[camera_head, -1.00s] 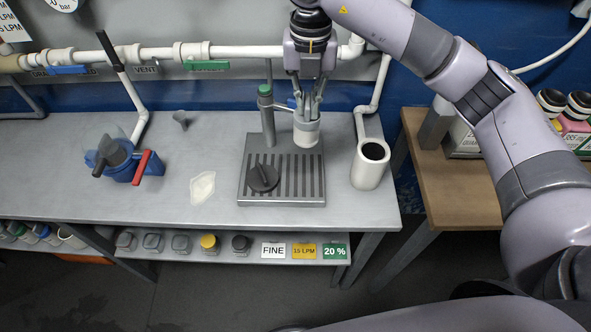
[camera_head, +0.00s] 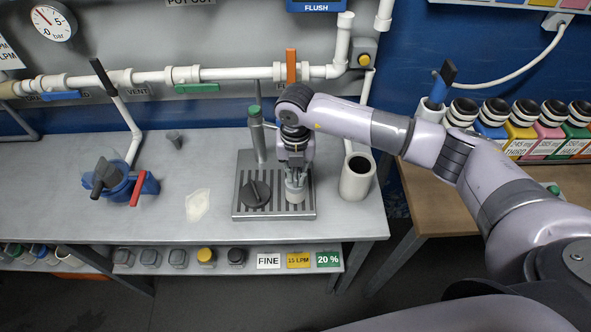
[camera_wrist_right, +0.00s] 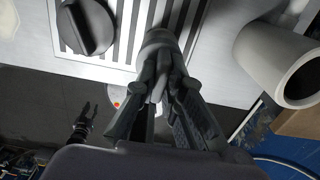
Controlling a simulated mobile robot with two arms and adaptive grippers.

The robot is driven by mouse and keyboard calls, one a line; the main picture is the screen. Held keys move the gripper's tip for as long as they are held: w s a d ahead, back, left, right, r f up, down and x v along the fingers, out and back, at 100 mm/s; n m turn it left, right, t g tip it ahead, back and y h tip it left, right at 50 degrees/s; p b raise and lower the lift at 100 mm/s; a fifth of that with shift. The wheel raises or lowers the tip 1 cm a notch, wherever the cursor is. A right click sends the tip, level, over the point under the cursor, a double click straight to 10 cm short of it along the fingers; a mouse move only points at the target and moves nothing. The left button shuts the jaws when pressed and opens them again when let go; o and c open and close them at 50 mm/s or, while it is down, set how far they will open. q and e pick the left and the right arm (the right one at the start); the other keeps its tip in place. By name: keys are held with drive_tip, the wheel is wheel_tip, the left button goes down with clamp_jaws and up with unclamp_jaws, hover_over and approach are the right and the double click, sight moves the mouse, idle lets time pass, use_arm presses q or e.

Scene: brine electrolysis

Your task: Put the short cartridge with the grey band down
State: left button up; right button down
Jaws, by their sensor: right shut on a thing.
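The short cartridge (camera_head: 295,195), pale with a greyish upper part, is upright over the right side of the slatted metal tray (camera_head: 243,212). My right gripper (camera_head: 295,179) points down and is shut on its upper part. In the right wrist view the fingers (camera_wrist_right: 162,78) close on the cartridge (camera_wrist_right: 158,38), hiding part of it. Its foot is at the slats; I cannot tell whether it bears on them. My left gripper is out of the head view; a dark gripper with parted fingers (camera_wrist_right: 86,114), seemingly my left one, shows low in the wrist view.
A black knob (camera_head: 256,194) is on the tray, left of the cartridge. A post with a green top (camera_head: 256,130) stands behind. A white cup (camera_head: 357,178) stands right of the tray. A pale powder patch (camera_head: 197,205) and a blue device (camera_head: 125,184) lie left.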

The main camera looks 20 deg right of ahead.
drive_tip(key=shift+f, duration=0.1)
drive_tip(key=shift+f, duration=0.15)
drive_tip(key=c, duration=1.7)
unclamp_jaws()
